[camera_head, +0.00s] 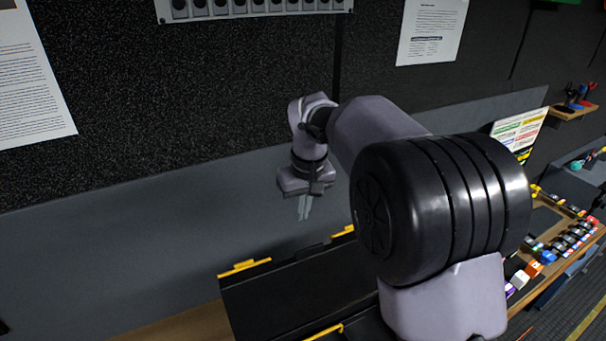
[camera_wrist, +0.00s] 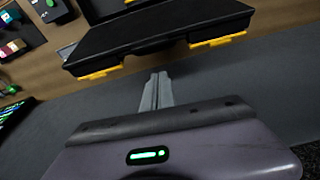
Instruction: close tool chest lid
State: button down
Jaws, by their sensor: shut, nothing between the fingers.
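The black tool chest lid (camera_head: 290,293) is in the lower middle of the head view, with yellow latches (camera_head: 245,267) along its far edge. The lid appears to stand open, tilted back towards the wall. In the wrist view the lid (camera_wrist: 160,32) is a dark slab with two yellow latches facing my gripper. My gripper (camera_head: 304,214) is shut and empty, pointing down beyond the latch edge on the wall side. In the wrist view its fingertips (camera_wrist: 156,76) are close to that edge; I cannot tell if they touch. My arm hides the chest's right part in the head view.
The chest is on a wooden bench (camera_head: 185,325) against a grey and black wall. Small coloured items (camera_head: 570,240) lie on the bench at right. A leaning sign (camera_head: 520,130) and a small shelf (camera_head: 572,110) are behind them. The wall area left of my gripper is clear.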

jog(key=w+f, duration=0.3)
jog(key=f, duration=0.7)
jog(key=s, duration=0.1)
jog(key=s+p, duration=0.1)
jog(key=s, duration=0.1)
jog(key=shift+s+d+r+n+p, duration=0.25)
jog(key=shift+d+r+n+p, duration=0.05)
jog(key=shift+r, duration=0.1)
jog(key=shift+w+f, duration=0.1)
jog(key=shift+w, duration=0.05)
jog(key=shift+b, duration=0.45)
